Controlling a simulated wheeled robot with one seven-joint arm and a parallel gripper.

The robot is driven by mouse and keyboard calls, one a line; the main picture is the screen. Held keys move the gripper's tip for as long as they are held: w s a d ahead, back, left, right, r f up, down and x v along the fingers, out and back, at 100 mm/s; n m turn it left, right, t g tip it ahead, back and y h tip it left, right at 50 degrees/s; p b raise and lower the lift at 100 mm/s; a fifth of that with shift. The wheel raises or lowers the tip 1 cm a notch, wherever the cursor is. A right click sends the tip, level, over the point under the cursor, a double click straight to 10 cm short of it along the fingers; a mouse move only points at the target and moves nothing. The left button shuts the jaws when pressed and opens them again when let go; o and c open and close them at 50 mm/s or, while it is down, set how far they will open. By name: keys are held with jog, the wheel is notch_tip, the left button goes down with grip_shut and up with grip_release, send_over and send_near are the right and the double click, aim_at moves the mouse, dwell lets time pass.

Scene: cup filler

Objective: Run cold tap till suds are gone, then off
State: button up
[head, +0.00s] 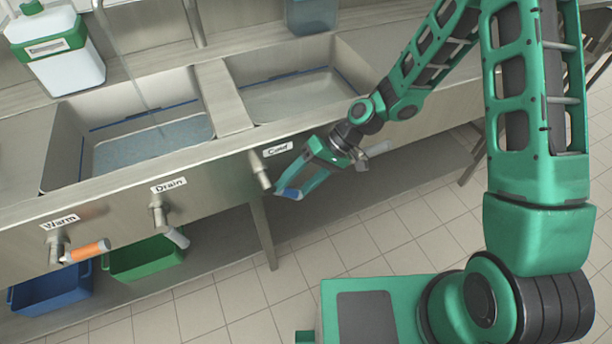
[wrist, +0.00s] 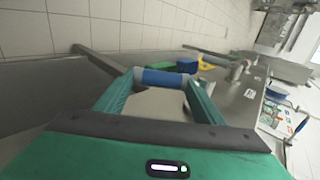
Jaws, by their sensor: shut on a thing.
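The steel sink front carries the cold tap (head: 262,172), just left of a "Cold" label (head: 278,149). Its blue grip shows between my fingertips in the wrist view (wrist: 163,78). My gripper (head: 293,188) is shut on this grip from the right, and its fingers partly hide it in the head view. A thin pale line, seemingly a water stream (head: 141,82), runs down into the left basin (head: 70,130). The basin holds bluish, speckled water (head: 152,143); I cannot tell whether the speckles are suds.
The drain handle (head: 175,238) and the orange warm handle (head: 88,251) are to the left. A green bin (head: 143,260) and a blue bin (head: 50,290) stand below. A soap bottle (head: 62,55) stands behind the left basin. The tiled floor in front is clear.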

jog(key=shift+s+a+f+g+y, duration=0.1)
jog(key=shift+a+f+g+y, duration=0.05)
jog(key=shift+f+y, duration=0.25)
jog(key=shift+s+a+f+g+y, duration=0.15)
jog(key=shift+f+y, duration=0.1)
jog(key=shift+y, duration=0.25)
jog(key=shift+s+f, duration=0.1)
jog(key=shift+f, duration=0.1)
jog(key=shift+s, duration=0.15)
jog(key=o, duration=1.5)
jog(key=shift+a, duration=0.1)
